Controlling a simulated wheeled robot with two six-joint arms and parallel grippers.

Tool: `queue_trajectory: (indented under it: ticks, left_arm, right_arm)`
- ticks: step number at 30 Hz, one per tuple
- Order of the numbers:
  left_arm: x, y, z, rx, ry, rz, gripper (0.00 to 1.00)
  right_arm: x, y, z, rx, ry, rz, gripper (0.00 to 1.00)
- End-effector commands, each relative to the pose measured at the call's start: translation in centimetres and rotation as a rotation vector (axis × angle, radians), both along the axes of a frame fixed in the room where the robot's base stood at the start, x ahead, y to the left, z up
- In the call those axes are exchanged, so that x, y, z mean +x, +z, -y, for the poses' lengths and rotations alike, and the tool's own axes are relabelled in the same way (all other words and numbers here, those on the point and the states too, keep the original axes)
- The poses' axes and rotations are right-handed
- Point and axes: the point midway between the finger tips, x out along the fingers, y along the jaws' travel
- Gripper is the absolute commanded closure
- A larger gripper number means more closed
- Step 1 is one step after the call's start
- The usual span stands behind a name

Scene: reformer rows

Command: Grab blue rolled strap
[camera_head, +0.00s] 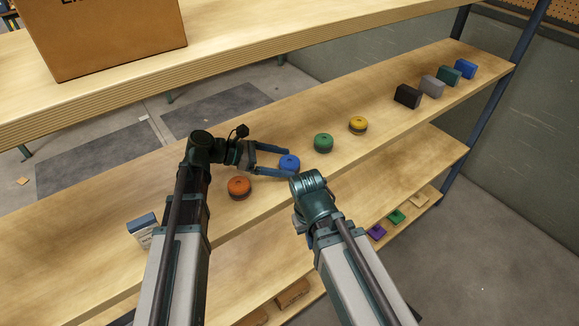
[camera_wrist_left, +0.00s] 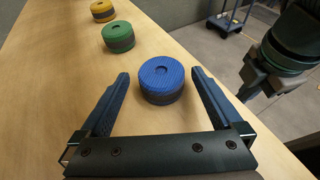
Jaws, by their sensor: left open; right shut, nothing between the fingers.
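In the left wrist view the left gripper (camera_wrist_left: 160,74) shows gaps between both fingers and the roll. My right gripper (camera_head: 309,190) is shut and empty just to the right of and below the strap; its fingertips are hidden.
An orange roll (camera_head: 239,187) sits near my left wrist. Green (camera_head: 323,142) and yellow (camera_head: 358,125) rolls stand farther along the shelf (camera_head: 250,125), then several blocks (camera_head: 407,96). A small box (camera_head: 143,229) is at left. A higher shelf (camera_head: 240,46) carries a cardboard box (camera_head: 105,35).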

Motion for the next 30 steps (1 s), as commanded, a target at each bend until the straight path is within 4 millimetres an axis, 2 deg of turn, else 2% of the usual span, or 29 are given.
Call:
queue_trajectory:
  ticks: [12, 20, 30]
  left_arm:
    - [0.6, -1.4, 4.7, 0.0, -0.002, 0.0, 0.0]
    - [0.7, -1.3, 4.9, 0.0, 0.0, 0.0, 0.02]
    - [0.7, -1.3, 4.9, 0.0, 0.0, 0.0, 0.63]
  right_arm:
    - [0.0, -1.4, 0.0, -0.001, 0.003, 0.0, 1.0]
    - [0.0, -1.3, 0.0, -0.001, 0.003, 0.0, 1.0]
    - [0.0, -1.3, 0.0, -0.001, 0.003, 0.0, 1.0]
